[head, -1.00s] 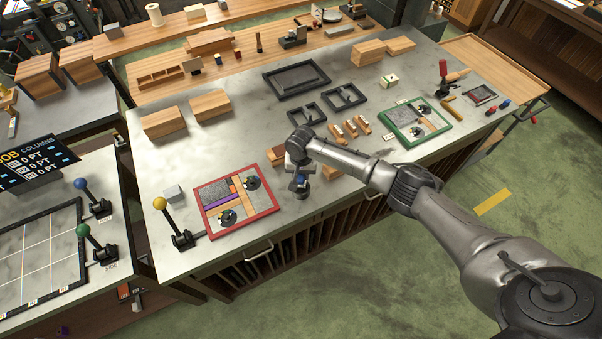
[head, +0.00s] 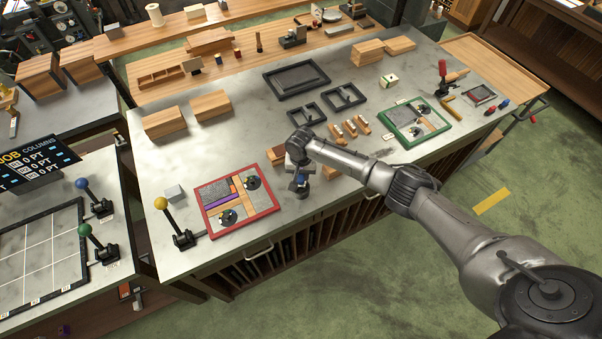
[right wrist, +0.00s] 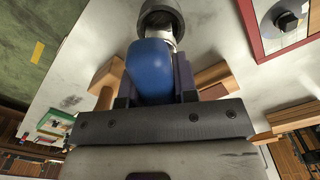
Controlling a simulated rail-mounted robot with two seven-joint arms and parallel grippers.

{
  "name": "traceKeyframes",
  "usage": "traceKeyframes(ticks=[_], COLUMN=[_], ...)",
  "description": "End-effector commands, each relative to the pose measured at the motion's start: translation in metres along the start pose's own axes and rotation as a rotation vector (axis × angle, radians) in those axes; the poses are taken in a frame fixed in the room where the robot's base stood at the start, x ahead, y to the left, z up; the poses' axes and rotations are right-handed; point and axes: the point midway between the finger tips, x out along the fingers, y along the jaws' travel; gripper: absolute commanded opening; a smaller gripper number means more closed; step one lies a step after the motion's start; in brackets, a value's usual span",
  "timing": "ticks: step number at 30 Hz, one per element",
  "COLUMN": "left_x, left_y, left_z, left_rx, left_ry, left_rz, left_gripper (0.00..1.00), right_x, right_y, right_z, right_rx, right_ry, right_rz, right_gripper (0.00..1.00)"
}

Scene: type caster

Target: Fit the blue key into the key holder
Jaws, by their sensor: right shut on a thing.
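My right gripper (head: 299,172) is over the front edge area of the grey workbench, between the red-framed tray and the green-framed tray. It is shut on the blue key (right wrist: 152,70), whose rounded blue body fills the middle of the right wrist view. A grey metal cylindrical part (right wrist: 160,20) shows at the key's far end. Wooden pieces (right wrist: 108,82) lie on both sides beyond the fingers. I cannot tell which thing is the key holder. My left gripper is not in view.
The red-framed tray (head: 272,206) lies to the left, with a yellow-knobbed lever (head: 161,204) beside it. The green-framed tray (head: 443,134) is to the right. Small wooden pieces (head: 350,129) and black frames (head: 344,97) lie behind. Bare bench top (head: 235,140) shows at left.

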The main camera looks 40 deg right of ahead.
Motion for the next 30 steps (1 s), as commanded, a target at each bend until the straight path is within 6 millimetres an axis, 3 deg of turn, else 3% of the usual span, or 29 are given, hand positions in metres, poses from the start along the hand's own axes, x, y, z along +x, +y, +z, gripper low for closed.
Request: traceKeyframes(ticks=[30], left_x=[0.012], left_y=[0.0], left_z=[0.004], left_rx=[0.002], left_ry=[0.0], left_rz=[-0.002], left_gripper=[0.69], right_x=[0.024], right_y=[0.0], right_z=[0.0], right_rx=[0.0], right_ry=[0.0], right_rz=[-0.001], right_gripper=[0.0])
